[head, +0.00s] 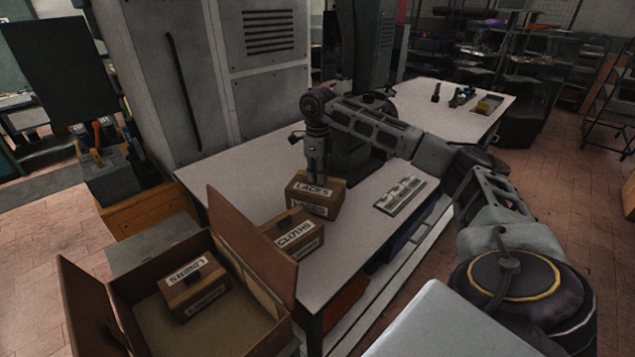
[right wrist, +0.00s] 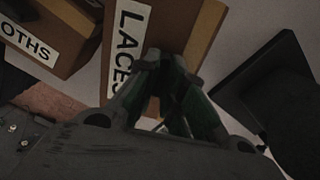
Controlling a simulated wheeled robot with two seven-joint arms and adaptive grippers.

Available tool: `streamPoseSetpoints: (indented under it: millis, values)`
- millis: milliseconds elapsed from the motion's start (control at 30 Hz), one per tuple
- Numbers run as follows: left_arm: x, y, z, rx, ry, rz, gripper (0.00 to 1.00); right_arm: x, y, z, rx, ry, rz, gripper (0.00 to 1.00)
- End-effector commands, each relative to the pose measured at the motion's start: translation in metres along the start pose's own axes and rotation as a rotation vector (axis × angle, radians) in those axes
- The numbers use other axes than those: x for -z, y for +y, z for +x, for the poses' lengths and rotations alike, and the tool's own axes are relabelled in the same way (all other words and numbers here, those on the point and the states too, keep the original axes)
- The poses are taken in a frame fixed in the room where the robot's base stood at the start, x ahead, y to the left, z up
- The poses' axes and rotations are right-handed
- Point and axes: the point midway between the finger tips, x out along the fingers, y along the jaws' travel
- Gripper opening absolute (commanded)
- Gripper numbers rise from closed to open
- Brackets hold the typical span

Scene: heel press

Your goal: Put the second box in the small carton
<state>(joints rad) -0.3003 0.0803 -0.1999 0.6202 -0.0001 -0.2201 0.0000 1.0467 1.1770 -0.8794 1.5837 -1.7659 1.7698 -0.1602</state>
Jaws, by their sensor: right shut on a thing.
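The open brown carton (head: 245,240) stands at lower left with its flaps up. My right gripper (head: 317,178) points down and is shut on top of the LACES box, also close up in the right wrist view (right wrist: 122,45). I cannot tell whether this box touches the table. My left gripper is out of view.
The white table (head: 360,226) is clear around a pale slotted tray (head: 400,194) at right. Small dark items (head: 462,97) stand at its far end. A tall grey cabinet (head: 262,100) rises behind the table. A dark bin (head: 108,178) stands at left.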

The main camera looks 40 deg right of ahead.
Motion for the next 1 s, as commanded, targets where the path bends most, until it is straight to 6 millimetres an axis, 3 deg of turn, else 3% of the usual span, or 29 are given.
streamPoseSetpoints:
  millis: [433, 633, 1000]
  values:
    - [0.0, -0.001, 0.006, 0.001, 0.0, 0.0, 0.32, -0.001, 0.0, -0.061, 0.0, -0.003, -0.001, 0.0]
    - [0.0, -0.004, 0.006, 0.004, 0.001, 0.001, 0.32, 0.0, 0.0, -0.071, 0.0, -0.001, 0.0, 0.0]
    - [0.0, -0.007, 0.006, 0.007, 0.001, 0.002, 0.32, 0.0, 0.0, -0.071, 0.0, -0.001, 0.0, 0.0]
